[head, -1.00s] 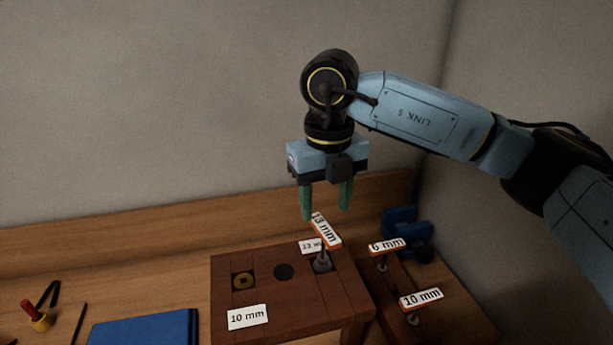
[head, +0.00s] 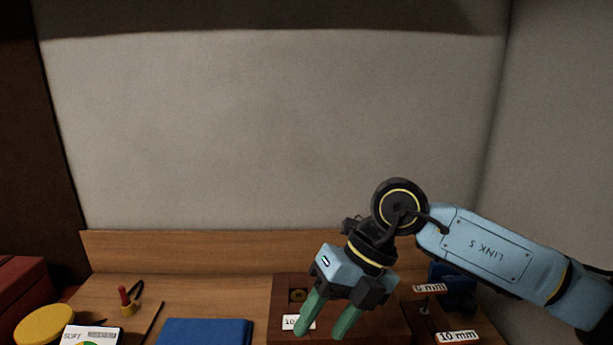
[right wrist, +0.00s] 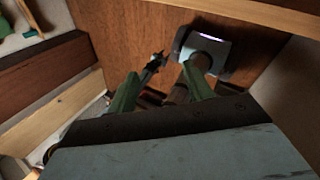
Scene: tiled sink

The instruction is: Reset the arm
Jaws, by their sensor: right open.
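My right arm (head: 485,245) comes in from the right, with its blue link lettered "LINK 5". My right gripper (head: 324,326) has two green fingers spread apart, with nothing seen held between them. It is tilted, and its fingers point down and to the left. In the head view it is in front of the brown wooden block (head: 285,283) and hides much of it. In the right wrist view the two fingers (right wrist: 160,88) show apart, with a blurred grey and dark object (right wrist: 215,50) beyond them that I cannot identify. My left gripper is not in view.
Tools labelled "10 mm" (head: 457,337) and apparently "6 mm" (head: 429,288) stand on the right. A blue book-like item (head: 205,331), a red-handled tool (head: 125,298), a yellow round lid (head: 45,324) and a "SOFT" box (head: 92,335) lie to the left. A pale wall is behind the bench.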

